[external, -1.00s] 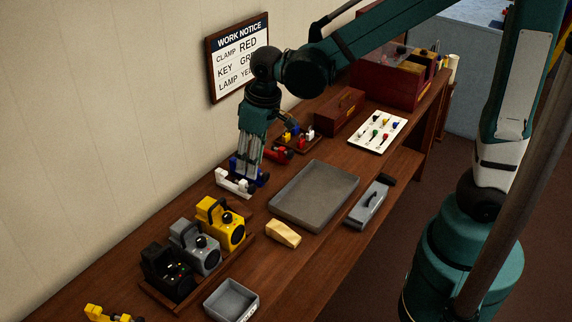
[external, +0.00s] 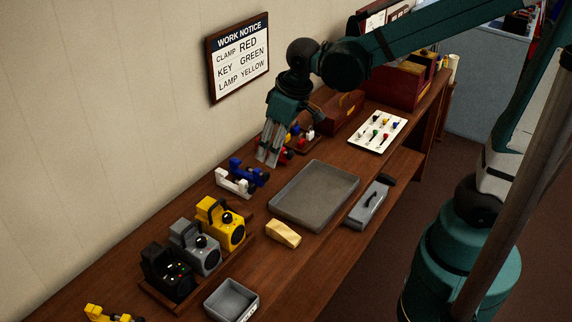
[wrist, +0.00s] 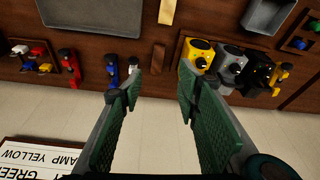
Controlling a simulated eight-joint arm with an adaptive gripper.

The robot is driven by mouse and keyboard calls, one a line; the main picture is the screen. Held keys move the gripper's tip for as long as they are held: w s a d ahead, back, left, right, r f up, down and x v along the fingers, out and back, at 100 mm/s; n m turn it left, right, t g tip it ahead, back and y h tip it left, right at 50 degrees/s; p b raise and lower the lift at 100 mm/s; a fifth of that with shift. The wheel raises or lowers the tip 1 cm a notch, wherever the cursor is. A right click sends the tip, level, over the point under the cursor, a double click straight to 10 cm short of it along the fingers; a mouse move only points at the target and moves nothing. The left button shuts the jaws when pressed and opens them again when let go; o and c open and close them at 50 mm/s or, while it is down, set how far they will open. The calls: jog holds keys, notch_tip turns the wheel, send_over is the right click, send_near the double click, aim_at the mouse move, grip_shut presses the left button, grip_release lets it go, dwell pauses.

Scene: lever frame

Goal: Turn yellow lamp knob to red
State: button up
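The yellow lamp (external: 220,222) stands upright with the grey lamp (external: 196,247) and black lamp (external: 167,272) in a wooden rack, left of my gripper. My gripper (external: 268,160) is above the back of the bench, near the red clamp, well away from the lamp. In the wrist view my gripper (wrist: 160,84) is open and empty.
White (external: 235,182) and blue (external: 250,173) clamps stand between gripper and lamps. A grey tray (external: 314,195), tan block (external: 283,233) and small grey bin (external: 232,301) lie in front. A work notice (external: 238,58) on the wall reads clamp red, key green, lamp yellow.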

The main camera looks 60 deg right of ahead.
jog(key=s+d+r+t+b, duration=0.1)
jog(key=s+d+b, duration=0.2)
jog(key=s+d, duration=0.3)
jog(key=shift+m+t, duration=0.3)
jog(key=shift+t, duration=0.1)
dwell(0.6)
jog(key=shift+s+d+r, duration=0.1)
dwell(0.4)
jog(key=w+a+f+g+p, duration=0.1)
jog(key=w+a+f+p, duration=0.2)
jog(key=a, duration=0.3)
jog(key=w+a+f+g+p, duration=0.2)
jog(key=w+a+f+p, duration=0.1)
jog(key=w+a, duration=0.2)
jog(key=w+a+f+g+p, duration=0.1)
jog(key=w+a+f+p, duration=0.2)
jog(key=w+a, duration=0.2)
jog(key=shift+a+f+g+h, duration=0.15)
jog(key=shift+a+f+g, duration=0.05)
jog(key=shift+a, duration=0.45)
jog(key=shift+a+f+g+h, duration=0.15)
jog(key=shift+a+f+g, duration=0.05)
jog(key=shift+a, duration=0.45)
jog(key=shift+w+a+f, duration=0.15)
jog(key=shift+a+f, duration=0.4)
jog(key=shift+f, duration=0.1)
